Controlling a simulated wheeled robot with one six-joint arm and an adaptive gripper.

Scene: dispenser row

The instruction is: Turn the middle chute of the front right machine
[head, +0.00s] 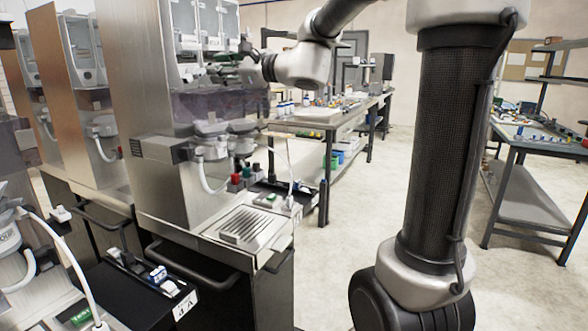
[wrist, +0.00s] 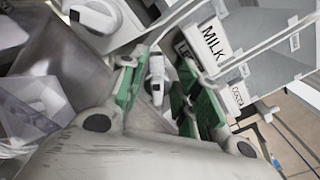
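The front right machine (head: 150,90) is a tall steel dispenser left of centre in the head view, with clear canisters (head: 205,22) at its top. My gripper (head: 222,68) reaches in from the right, just below the canisters. In the wrist view my gripper (wrist: 160,95) is open, its green-padded fingers on either side of a slim white chute part (wrist: 157,68). Narrow gaps seem to show beside it; contact is unclear. I cannot tell for certain which chute is between the fingers.
A clear purplish guard (head: 210,105) is below my gripper, above white cup-like parts (head: 215,128). A drip tray (head: 245,226) is on the machine's counter. Another machine (head: 70,80) stands to the left. Open floor (head: 335,235) is to the right.

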